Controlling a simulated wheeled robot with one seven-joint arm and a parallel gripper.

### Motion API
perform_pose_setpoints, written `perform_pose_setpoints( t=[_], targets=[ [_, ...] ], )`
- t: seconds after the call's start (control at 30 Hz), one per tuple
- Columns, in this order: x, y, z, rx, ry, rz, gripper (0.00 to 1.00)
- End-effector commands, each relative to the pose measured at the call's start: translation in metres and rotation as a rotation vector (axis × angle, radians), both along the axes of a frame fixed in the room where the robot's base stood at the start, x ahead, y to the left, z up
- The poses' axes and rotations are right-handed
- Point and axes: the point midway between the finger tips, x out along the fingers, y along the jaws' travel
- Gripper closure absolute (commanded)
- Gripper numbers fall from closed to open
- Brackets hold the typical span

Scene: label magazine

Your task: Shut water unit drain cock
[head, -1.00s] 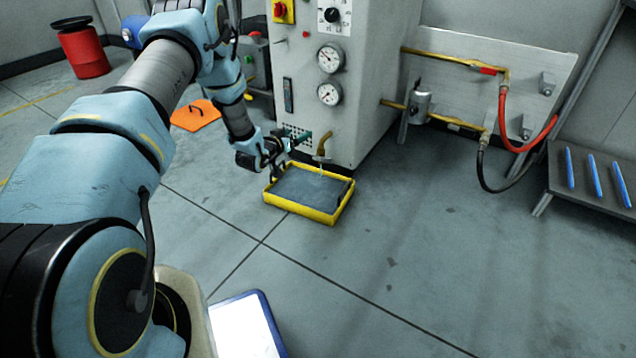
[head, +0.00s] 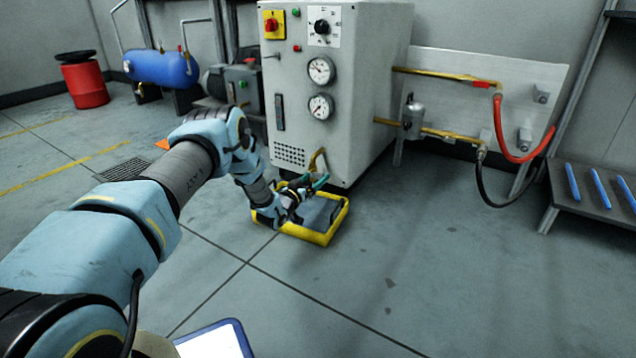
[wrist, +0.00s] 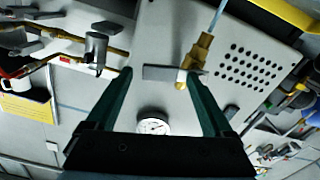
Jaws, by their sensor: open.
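The drain cock (wrist: 200,48) is a brass fitting on the unit's front in the wrist view, which looks upside down. Its flat grey lever (wrist: 162,73) lies crosswise to the brass body. A thin pale water stream (wrist: 219,12) runs from its outlet. In the head view the brass pipe (head: 318,160) shows above the yellow-rimmed drip tray (head: 316,238), and my fingers hide much of the cock. My gripper (head: 317,183) is open with green fingers. In the wrist view its fingertips (wrist: 158,76) frame most of the lever; contact cannot be told.
The grey water unit (head: 345,75) carries gauges and switches and stands right behind my gripper. Brass pipes with a red hose (head: 505,140) and a black hose (head: 483,172) are to the right. A blue tank (head: 162,68) stands back left.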

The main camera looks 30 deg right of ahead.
Motion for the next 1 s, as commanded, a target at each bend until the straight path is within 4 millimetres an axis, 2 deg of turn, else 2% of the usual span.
perform_pose_setpoints(
  t=[0.2, 0.57, 1.0],
  targets=[
    [0.011, -0.02, -0.002, 0.0, -0.001, -0.001, 0.14],
    [0.013, -0.023, 0.0, 0.001, 0.0, 0.0, 0.15],
    [0.013, -0.023, 0.0, 0.001, 0.0, 0.0, 0.64]
  ],
)
